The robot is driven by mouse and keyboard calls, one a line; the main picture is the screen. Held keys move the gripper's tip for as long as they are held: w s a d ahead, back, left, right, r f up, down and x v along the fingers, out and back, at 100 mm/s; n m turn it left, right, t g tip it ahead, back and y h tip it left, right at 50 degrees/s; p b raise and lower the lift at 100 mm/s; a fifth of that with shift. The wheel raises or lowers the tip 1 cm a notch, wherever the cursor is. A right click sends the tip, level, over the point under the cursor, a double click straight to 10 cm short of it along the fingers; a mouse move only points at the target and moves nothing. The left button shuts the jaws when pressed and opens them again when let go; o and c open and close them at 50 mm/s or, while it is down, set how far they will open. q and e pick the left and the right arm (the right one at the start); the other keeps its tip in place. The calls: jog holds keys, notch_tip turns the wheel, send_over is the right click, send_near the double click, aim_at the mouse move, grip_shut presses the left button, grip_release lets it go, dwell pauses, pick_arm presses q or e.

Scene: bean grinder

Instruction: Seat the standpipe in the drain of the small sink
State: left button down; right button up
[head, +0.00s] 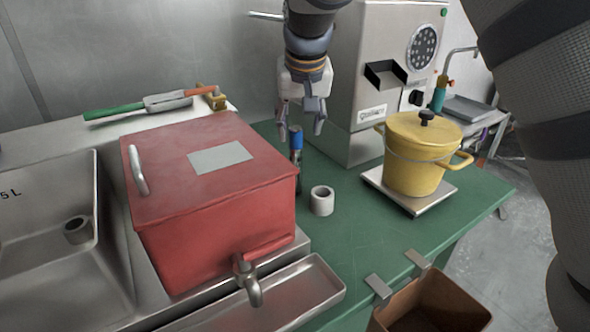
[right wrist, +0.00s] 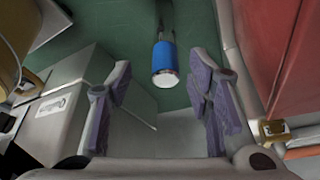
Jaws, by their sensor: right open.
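An upright piece with a blue top (head: 296,138) and a darker, thin lower part stands on the green worktop, close to the red box's right side; I take it for the standpipe but cannot be sure. My right gripper (head: 301,132) points down over it, open and empty. In the right wrist view the blue top (right wrist: 164,60) with its pale end shows between the spread fingers (right wrist: 160,72), apart from both. The steel sink (head: 55,275) is at the left, with a round, dark-centred drain fitting (head: 77,230). My left gripper is out of view.
A red box (head: 170,180) with a tap stands between sink and worktop. A short white ring (head: 322,200) lies near the blue-topped piece. A grey machine (head: 350,135) stands behind, and a yellow pot (head: 415,160) at right. The front worktop (head: 375,235) is clear.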

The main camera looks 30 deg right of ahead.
aim_at(295, 152)
jog(key=x, duration=0.4)
jog(key=shift+f, duration=0.2)
jog(key=x, duration=0.3)
jog(key=b+x, duration=0.1)
jog(key=x, duration=0.1)
jog(key=shift+w+a, duration=0.1)
jog(key=shift+a, duration=0.15)
jog(key=shift+r, duration=0.2)
jog(key=shift+c, duration=0.5)
grip_shut()
